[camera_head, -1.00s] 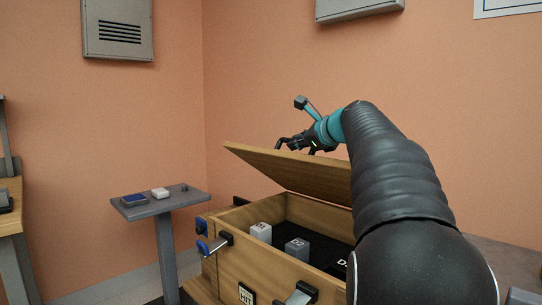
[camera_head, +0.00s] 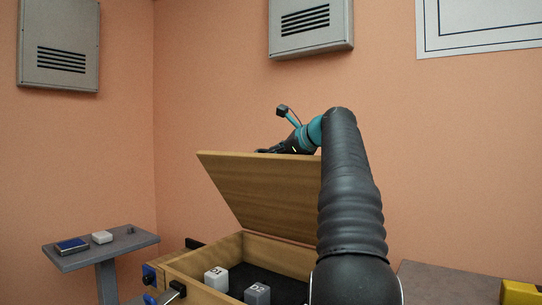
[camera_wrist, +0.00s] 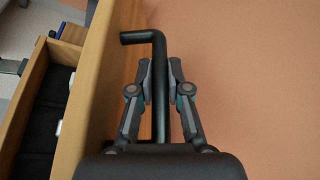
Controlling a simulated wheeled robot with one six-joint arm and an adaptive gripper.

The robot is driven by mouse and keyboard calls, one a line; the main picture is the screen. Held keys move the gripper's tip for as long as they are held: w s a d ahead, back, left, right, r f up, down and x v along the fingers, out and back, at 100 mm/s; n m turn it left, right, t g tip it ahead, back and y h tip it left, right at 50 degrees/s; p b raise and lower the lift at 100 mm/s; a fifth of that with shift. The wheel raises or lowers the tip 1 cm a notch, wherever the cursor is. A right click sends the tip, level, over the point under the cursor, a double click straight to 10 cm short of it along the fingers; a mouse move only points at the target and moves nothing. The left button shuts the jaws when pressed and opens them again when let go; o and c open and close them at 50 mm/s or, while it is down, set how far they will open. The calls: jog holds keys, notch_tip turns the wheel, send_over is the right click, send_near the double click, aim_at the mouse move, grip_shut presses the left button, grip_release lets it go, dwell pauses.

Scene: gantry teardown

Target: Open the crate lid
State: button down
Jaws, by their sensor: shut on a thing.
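The wooden crate lid (camera_head: 262,190) is hinged up and tilted over the crate (camera_head: 218,258), its underside facing the head camera. The lid also shows edge-on in the wrist view (camera_wrist: 92,95). My gripper (camera_head: 268,151) is at the lid's raised edge, on its far side. In the wrist view my gripper (camera_wrist: 159,75) has a finger on each side of a black bar handle (camera_wrist: 143,37) and is shut on it. The handle's mounts on the lid are partly hidden by my gripper.
Inside the crate are a white block (camera_head: 217,278) and a grey block (camera_head: 257,294) on a dark lining. A small grey side table (camera_head: 90,258) with a few items stands left. Vented wall boxes hang above; one (camera_head: 311,25) is over the lid.

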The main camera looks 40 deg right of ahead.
jog(key=shift+d+f, duration=0.1)
jog(key=shift+d, duration=0.05)
jog(key=c, duration=1.1)
grip_release()
jog(key=shift+d, duration=0.1)
jog(key=shift+c, duration=0.2)
jog(key=v, duration=1.2)
